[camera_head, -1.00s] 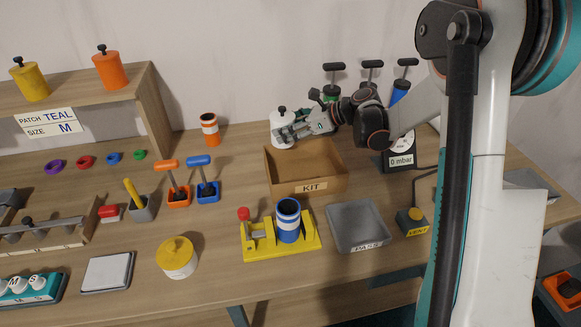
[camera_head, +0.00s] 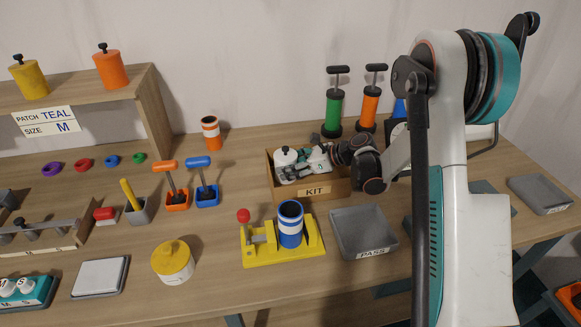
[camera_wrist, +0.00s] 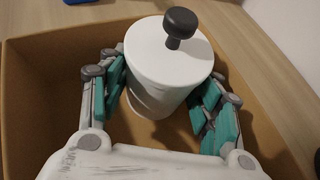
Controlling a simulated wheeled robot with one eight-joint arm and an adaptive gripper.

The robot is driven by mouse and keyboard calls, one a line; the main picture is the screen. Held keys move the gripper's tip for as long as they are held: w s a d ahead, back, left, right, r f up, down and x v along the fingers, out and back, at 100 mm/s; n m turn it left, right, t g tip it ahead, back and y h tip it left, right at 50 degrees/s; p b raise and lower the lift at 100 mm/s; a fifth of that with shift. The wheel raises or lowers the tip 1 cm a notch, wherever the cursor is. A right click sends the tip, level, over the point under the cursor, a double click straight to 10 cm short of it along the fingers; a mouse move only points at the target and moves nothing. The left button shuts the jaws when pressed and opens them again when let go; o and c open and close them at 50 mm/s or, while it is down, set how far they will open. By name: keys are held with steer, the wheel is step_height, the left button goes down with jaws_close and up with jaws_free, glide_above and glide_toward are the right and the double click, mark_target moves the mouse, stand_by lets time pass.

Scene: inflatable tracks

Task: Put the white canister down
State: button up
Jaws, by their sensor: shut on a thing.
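The white canister (camera_wrist: 168,60) has a dark knob on its lid and stands roughly upright in the wrist view. My gripper (camera_wrist: 165,95) has its teal-padded fingers on either side of the canister and is shut on it. In the head view the canister (camera_head: 286,157) and my gripper (camera_head: 302,160) are within the outline of the cardboard KIT box (camera_head: 314,191). The box walls (camera_wrist: 35,50) surround the canister and fingers in the wrist view. The canister's base is partly hidden, and I cannot tell whether it touches the box floor.
A yellow stand with a blue-and-white cylinder (camera_head: 290,225) is in front of the box. A grey PASS tray (camera_head: 362,230) lies to its right. Green (camera_head: 333,112) and orange (camera_head: 370,105) pumps stand behind.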

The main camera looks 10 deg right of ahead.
steer(key=shift+r, duration=0.1)
steer(key=shift+f, duration=0.2)
steer(key=o, duration=1.1)
steer(key=shift+r, duration=0.1)
steer(key=shift+r, duration=0.1)
steer(key=shift+s+d+r, duration=0.1)
steer(key=shift+d+r, duration=0.05)
steer(key=p+v, duration=0.3)
steer(key=v, duration=0.8)
steer(key=shift+s+d, duration=0.2)
steer(key=shift+d, duration=0.05)
